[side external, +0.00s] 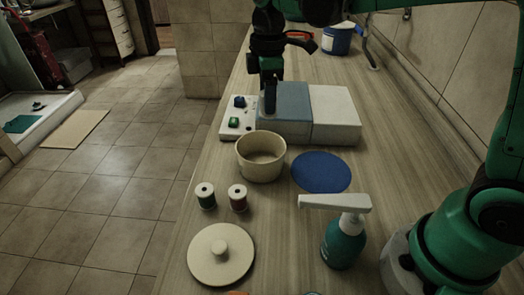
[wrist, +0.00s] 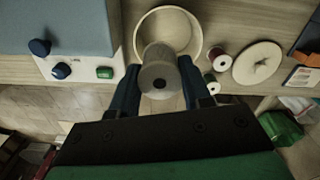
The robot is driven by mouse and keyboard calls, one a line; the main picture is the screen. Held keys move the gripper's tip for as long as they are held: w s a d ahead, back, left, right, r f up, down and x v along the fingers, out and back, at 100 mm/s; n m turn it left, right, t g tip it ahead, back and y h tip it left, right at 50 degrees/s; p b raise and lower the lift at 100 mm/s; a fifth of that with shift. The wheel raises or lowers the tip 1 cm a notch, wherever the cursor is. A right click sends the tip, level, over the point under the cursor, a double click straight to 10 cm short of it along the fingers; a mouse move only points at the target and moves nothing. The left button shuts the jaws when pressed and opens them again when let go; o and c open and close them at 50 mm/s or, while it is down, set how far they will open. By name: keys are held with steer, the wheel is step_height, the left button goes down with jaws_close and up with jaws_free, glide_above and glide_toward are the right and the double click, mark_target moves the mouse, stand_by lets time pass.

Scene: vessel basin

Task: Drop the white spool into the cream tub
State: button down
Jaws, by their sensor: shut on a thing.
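The cream tub (side external: 260,158) stands upright on the counter in the side view, in front of the blue and white boxes. It also shows at the top of the wrist view (wrist: 140,31). My gripper (side external: 269,100) is beyond the tub in the side view, beside the blue box. In the wrist view my gripper (wrist: 158,86) is shut on the white spool (wrist: 159,75), which looks greyish there and overlaps the tub's near rim in the picture. I cannot make out the held spool in the side view.
A green spool (side external: 205,195) and a red-brown spool (side external: 238,198) stand before the tub. A round lid (side external: 220,257), a blue disc (side external: 321,172) and a pump bottle (side external: 343,242) are nearby. A knobbed panel (side external: 236,123) and a blue box (side external: 291,107) stand behind.

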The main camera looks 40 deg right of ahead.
steer(key=shift+f, duration=1.55)
steer(key=shift+c, duration=1.6)
jaws_free()
steer(key=shift+r, duration=0.1)
steer(key=shift+r, duration=2.7)
steer(key=s+d+f+m+t, duration=0.2)
steer(key=s+f+m+t, duration=0.1)
steer(key=s+m+t, duration=0.4)
steer(key=s+m, duration=0.2)
steer(key=m, duration=0.2)
steer(key=shift+s+m, duration=0.35)
steer(key=shift+m, duration=0.05)
